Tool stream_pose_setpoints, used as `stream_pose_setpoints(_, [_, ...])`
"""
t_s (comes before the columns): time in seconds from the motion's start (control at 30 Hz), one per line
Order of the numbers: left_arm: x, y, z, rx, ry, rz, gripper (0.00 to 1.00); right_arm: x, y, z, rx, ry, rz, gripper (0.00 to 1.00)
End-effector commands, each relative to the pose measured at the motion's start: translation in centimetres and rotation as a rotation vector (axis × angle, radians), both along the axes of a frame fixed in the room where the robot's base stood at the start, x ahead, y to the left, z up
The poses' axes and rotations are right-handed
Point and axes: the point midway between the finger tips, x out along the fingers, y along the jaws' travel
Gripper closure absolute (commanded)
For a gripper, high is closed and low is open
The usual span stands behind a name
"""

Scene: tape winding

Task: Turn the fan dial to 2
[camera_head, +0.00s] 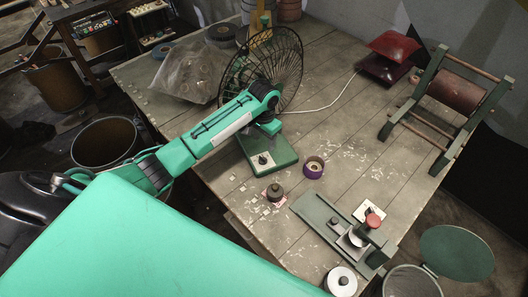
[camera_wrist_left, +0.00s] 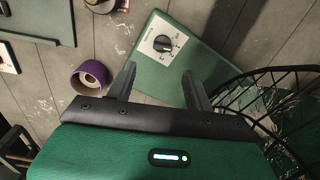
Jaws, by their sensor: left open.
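The fan (camera_head: 280,70) has a black wire cage and stands on the table with its green base (camera_head: 284,166) toward me. The dark round dial (camera_head: 263,160) sits on a white plate on the base. In the left wrist view the dial (camera_wrist_left: 162,43) lies just beyond the fingertips, roughly centred between them. My left gripper (camera_wrist_left: 158,72) is open and empty above the base, apart from the dial. In the head view the left gripper (camera_head: 270,126) is behind the dial, in front of the cage. My right gripper does not show.
A purple tape roll (camera_head: 313,167) lies right of the base, and a dark knobbed piece (camera_head: 274,192) in front. A green tool with a red knob (camera_head: 373,220) stands front right. A clear plastic bag (camera_head: 190,72) lies left of the fan.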

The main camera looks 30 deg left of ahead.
Motion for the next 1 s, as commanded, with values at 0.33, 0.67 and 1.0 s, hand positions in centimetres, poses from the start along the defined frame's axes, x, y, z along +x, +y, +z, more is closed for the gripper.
stream_pose_setpoints(0.33, [-0.1,0.1,-7.0,0.003,0.002,0.001,0.47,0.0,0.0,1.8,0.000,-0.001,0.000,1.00])
stream_pose_setpoints(0.67, [-0.1,0.1,-9.4,0.002,0.000,0.000,0.47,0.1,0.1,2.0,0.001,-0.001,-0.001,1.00])
stream_pose_setpoints(1.0, [-0.1,0.1,-9.5,0.002,-0.001,0.001,0.69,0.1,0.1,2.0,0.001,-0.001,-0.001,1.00])
